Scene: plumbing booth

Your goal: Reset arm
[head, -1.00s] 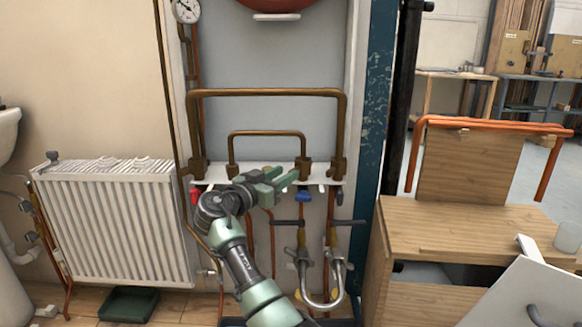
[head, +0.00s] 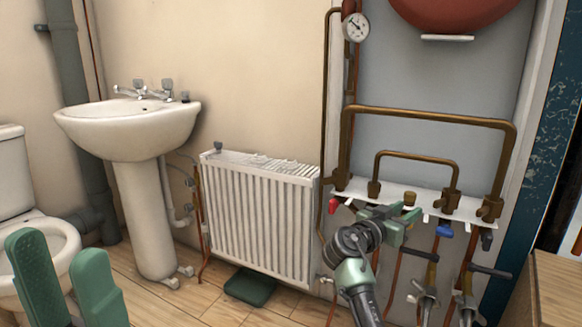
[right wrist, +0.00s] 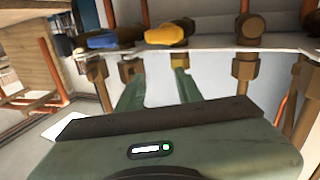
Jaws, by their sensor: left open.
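My left gripper (head: 58,250) shows at the lower left of the head view, its two green fingers apart with nothing between them. It is in front of the toilet. My right gripper (head: 400,220) is at the white pipe shelf (head: 425,200) of the boiler panel, between a red valve handle (head: 334,205) and a blue valve handle (head: 444,230). In the right wrist view its green fingers (right wrist: 158,88) are apart, with no held object visible. A yellow handle (right wrist: 168,33) and the blue handle (right wrist: 102,41) are beyond the fingertips; I cannot tell whether anything touches.
A white radiator (head: 262,215) stands left of the panel, with a green tray (head: 250,287) on the floor below. A washbasin (head: 130,125) and toilet (head: 15,180) are further left. Brass pipes (head: 430,114) arch above the shelf. A wooden bench (head: 555,290) is at the right edge.

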